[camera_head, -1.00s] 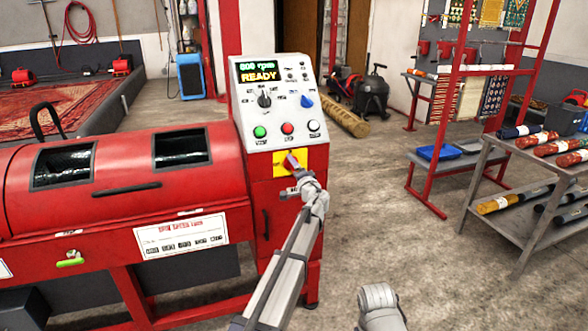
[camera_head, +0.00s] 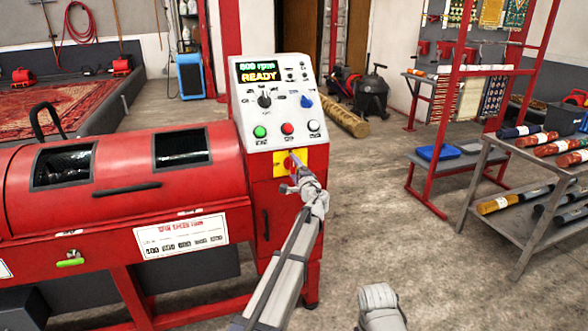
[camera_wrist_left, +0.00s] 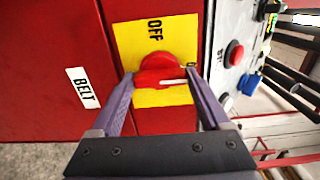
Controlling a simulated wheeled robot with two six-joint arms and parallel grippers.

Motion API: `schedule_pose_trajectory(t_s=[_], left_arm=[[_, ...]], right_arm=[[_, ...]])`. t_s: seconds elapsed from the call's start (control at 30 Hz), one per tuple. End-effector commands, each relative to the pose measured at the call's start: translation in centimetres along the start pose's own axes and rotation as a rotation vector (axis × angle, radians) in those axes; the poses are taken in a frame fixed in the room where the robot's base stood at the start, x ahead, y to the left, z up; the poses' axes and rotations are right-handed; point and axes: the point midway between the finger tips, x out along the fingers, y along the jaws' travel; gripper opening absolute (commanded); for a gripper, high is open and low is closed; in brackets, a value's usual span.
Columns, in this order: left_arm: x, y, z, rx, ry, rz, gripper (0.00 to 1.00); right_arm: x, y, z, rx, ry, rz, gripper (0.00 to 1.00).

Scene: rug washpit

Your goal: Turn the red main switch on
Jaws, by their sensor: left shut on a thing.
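The red main switch (camera_wrist_left: 158,68) is a round knob with a handle on a yellow plate (camera_wrist_left: 128,36), on the front of the red machine. In the left wrist view, its white mark points right, toward a small, partly hidden label. The word OFF stands at the plate's top in that view. My left gripper (camera_wrist_left: 160,75) is shut on the handle, one purple finger on each side. In the head view, my left gripper (camera_head: 294,170) reaches the yellow plate (camera_head: 277,160) and covers part of the switch. My right gripper is not in view.
Above the switch, the control panel (camera_head: 274,103) has a lit READY display (camera_head: 258,76), knobs and green, red and white buttons. A BELT label (camera_wrist_left: 83,88) is beside the plate. A table of rolled rugs (camera_head: 488,165) stands right; the floor between is clear.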

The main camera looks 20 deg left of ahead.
Motion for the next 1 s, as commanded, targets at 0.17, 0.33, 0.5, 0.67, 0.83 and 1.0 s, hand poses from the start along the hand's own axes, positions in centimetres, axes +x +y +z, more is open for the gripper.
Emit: schedule_pose_trajectory(t_s=[0.17, 0.33, 0.5, 0.67, 0.83, 1.0], left_arm=[[-0.1, 0.0, 0.0, 0.002, 0.001, 0.0, 0.24], [-0.1, 0.0, 0.0, 0.002, 0.001, 0.0, 0.99], [-0.1, 0.0, 0.0, 0.001, 0.001, 0.0, 1.0], [-0.3, 0.0, 0.0, 0.001, 0.001, 0.0, 1.0], [-1.7, 0.0, 0.1, 0.001, 0.001, 0.0, 1.0], [-4.4, 0.0, 0.1, 0.001, 0.003, 0.0, 1.0]], right_arm=[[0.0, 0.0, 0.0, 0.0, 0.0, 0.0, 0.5], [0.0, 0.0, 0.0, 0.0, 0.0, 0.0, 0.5], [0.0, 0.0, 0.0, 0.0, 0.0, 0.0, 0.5], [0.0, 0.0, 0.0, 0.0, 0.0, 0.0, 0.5], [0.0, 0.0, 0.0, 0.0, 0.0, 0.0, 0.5], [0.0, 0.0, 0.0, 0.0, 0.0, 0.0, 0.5]])
